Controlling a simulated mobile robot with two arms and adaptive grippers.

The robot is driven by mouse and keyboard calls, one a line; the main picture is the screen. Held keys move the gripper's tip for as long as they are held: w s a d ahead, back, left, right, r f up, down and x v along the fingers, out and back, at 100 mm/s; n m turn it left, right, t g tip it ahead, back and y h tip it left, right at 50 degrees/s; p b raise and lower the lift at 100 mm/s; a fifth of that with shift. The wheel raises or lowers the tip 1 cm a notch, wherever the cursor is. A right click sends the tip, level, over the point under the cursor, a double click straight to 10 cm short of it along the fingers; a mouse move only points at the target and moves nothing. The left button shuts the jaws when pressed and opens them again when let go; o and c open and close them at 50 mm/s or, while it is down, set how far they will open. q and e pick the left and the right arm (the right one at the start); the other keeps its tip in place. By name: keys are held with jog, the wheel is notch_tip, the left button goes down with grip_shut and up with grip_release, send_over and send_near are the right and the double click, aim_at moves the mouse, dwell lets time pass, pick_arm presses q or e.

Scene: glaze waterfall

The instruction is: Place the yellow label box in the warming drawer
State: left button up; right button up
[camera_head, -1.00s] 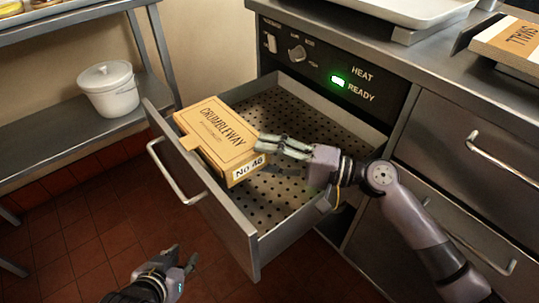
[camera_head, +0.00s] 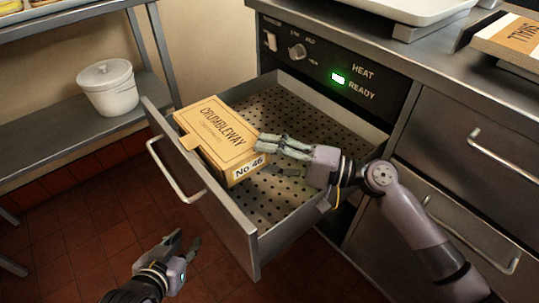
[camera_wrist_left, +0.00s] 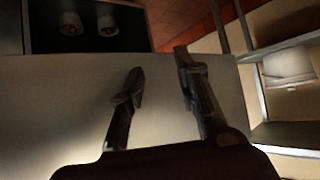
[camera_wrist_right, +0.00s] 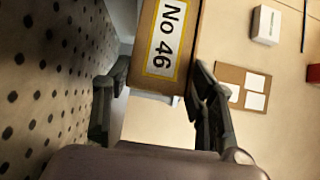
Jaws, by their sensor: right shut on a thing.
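The tan box (camera_head: 216,135) carries "CRUMBLEWAY" lettering and a "No 46" label; the right wrist view shows the label (camera_wrist_right: 167,38) has a yellow border. The box is within the open warming drawer (camera_head: 232,222), at its left front side; whether its underside touches the floor is hidden. My right gripper (camera_head: 268,144) is shut on the box's right end, with the labelled end between its fingers in the right wrist view. My left gripper (camera_head: 187,242) is open and empty, low in front of the drawer, left of centre.
The perforated drawer floor (camera_head: 300,125) is clear to the right of and behind the box. The drawer handle (camera_head: 176,172) juts out in front. A white lidded pot (camera_head: 109,88) stands on the left shelf. A tray (camera_head: 405,12) and a "SMALL" box (camera_head: 513,42) are on the counter.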

pick_arm(q)
jog(key=shift+w+d+r+t, duration=0.3)
jog(key=shift+w+r+t, duration=0.1)
pick_arm(e)
jog(key=shift+f, duration=0.4)
pick_arm(q)
jog(key=shift+r, duration=0.1)
pick_arm(e)
jog(key=o, duration=1.3)
jog(key=shift+c, duration=0.2)
pick_arm(q)
jog(key=shift+a, duration=0.1)
pick_arm(e)
jog(key=shift+r, duration=0.1)
pick_arm(q)
jog(key=s+f+g, duration=0.1)
jog(key=s+a+f+g, duration=0.1)
jog(key=s+f, duration=0.1)
jog(key=shift+s+a+g+p, duration=0.15)
jog(key=shift+s+g+p, duration=0.1)
jog(key=shift+g+p, duration=0.1)
pick_arm(e)
jog(key=r+v, duration=0.1)
jog(key=v, duration=0.6)
jog(key=shift+d, duration=0.25)
jog(key=shift+r, duration=0.15)
